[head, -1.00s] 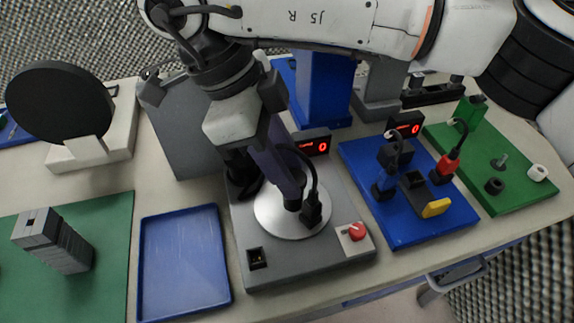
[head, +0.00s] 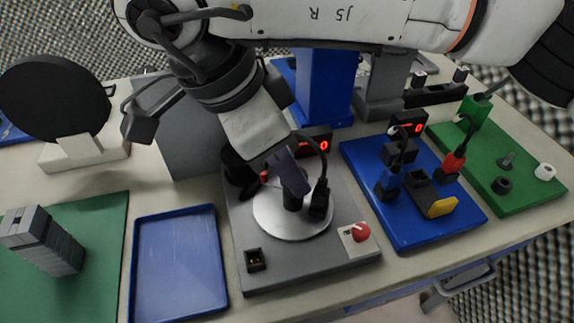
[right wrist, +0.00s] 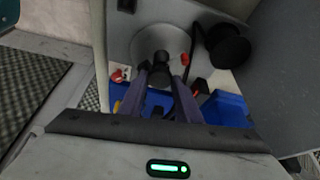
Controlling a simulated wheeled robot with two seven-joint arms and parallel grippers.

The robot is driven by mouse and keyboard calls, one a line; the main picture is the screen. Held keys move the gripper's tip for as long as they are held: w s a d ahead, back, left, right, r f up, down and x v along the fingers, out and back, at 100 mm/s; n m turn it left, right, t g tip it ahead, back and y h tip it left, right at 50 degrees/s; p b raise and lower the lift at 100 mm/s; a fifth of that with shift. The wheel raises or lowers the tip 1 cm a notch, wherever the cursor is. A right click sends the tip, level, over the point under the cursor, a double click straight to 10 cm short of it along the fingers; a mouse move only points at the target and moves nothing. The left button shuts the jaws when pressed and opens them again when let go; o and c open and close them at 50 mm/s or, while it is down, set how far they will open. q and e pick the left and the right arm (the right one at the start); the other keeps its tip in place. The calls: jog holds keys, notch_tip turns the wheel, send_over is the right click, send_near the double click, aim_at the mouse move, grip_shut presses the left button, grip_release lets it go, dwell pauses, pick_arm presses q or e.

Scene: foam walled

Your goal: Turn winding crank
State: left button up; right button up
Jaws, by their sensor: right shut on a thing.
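A grey box unit (head: 310,265) stands in the middle of the table with a round silver disc (head: 275,222) on its top. A short black knob (head: 291,201) stands up on the disc; I take it for the crank's handle. My right gripper (head: 293,188) comes down from above and is shut on this knob. In the right wrist view, the knob (right wrist: 160,74) shows between the fingertips, with the silver disc (right wrist: 153,40) behind it. The gripper hides part of the disc and its back edge. My left gripper is not in view.
A black plug with a cable (head: 320,198) stands beside the knob. The unit also carries a red knob (head: 360,233) and a red display (head: 318,144). A blue tray (head: 180,265) lies left, and a blue board with plugs (head: 405,235) lies right.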

jog(key=shift+s+n+t+b, duration=0.1)
jog(key=shift+n+t+b, duration=0.3)
jog(key=shift+n, duration=0.6)
jog(key=shift+s+d+n+t+y+b, duration=0.1)
jog(key=shift+n+t+y+b, duration=0.3)
jog(key=shift+n, duration=0.65)
jog(key=shift+s+d+n+t+y+b, duration=0.1)
jog(key=shift+n+y+b, duration=0.3)
jog(key=shift+n+b, duration=0.45)
jog(key=shift+d+n+t+y+b, duration=0.1)
jog(key=shift+n+t+y+b, duration=0.3)
jog(key=shift+n, duration=1)
jog(key=shift+d+n+y+b, duration=0.1)
jog(key=shift+n+y+b, duration=0.35)
jog(key=shift+n, duration=0.75)
jog(key=shift+d+n+y+b, duration=0.2)
jog(key=shift+n+y+b, duration=0.5)
jog(key=shift+n, duration=1.4)
jog(key=shift+d+n+g+y, duration=0.1)
jog(key=shift+n+g+y, duration=0.2)
jog(key=shift+n+y, duration=0.75)
jog(key=shift+n, duration=1.05)
jog(key=o, duration=1.1)
jog(key=shift+c, duration=0.2)
